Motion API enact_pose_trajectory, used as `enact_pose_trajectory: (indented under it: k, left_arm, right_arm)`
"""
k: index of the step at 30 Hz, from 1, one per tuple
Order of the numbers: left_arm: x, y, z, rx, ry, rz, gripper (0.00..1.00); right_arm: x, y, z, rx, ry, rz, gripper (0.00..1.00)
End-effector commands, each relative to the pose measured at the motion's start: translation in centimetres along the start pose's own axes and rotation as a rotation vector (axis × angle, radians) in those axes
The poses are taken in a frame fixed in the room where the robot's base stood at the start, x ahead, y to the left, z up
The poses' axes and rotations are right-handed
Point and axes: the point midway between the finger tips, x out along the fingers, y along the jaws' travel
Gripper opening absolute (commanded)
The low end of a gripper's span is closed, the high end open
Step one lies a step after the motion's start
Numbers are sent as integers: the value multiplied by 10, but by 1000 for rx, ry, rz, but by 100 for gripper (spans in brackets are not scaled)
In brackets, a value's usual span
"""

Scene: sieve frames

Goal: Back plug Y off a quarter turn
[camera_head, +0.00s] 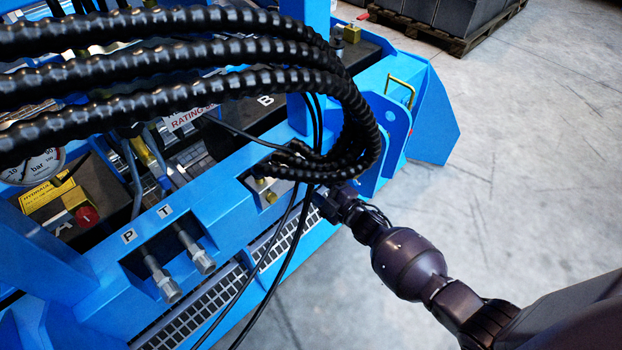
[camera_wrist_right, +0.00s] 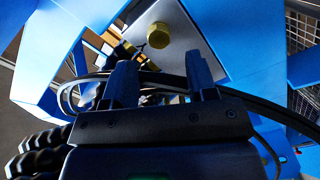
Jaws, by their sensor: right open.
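Two brass plugs, (camera_head: 270,197) and (camera_head: 260,182), sit in a light plate in a recess of the blue frame (camera_head: 215,205). No letter Y is readable, so I cannot tell which is plug Y. My right gripper (camera_head: 318,197) is beside the recess, partly hidden by black hoses. In the right wrist view, its two dark fingers (camera_wrist_right: 160,78) are apart. One brass plug (camera_wrist_right: 158,37) shows beyond the fingertips, and another brass piece (camera_wrist_right: 180,99) shows low between the fingers, partly hidden. I cannot tell whether the fingers touch it. My left gripper is not in view.
Thick ribbed black hoses (camera_head: 190,92) arch over the frame, and thin black cables (camera_head: 285,240) hang beside my right gripper. Two metal couplings (camera_head: 200,260) sit under labels P and T. A gauge (camera_head: 35,165) is at left.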

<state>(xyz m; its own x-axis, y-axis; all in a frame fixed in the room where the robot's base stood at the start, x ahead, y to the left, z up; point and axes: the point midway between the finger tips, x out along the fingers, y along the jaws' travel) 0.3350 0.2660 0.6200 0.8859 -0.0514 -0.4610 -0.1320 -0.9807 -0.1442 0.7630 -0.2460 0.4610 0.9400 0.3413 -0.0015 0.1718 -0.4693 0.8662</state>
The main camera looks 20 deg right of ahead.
Motion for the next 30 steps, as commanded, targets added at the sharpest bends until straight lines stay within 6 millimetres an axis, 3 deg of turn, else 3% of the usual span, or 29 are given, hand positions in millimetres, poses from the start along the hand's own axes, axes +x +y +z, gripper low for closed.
enact_pose_trajectory:
  k: [6,12,30]
  left_arm:
    - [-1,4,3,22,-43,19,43]
    - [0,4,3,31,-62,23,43]
    - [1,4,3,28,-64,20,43]
  right_arm:
    - [-35,4,-1,-1,1,4,52]
    - [-54,2,-1,-1,1,3,52]
    - [-60,0,0,0,0,1,52]
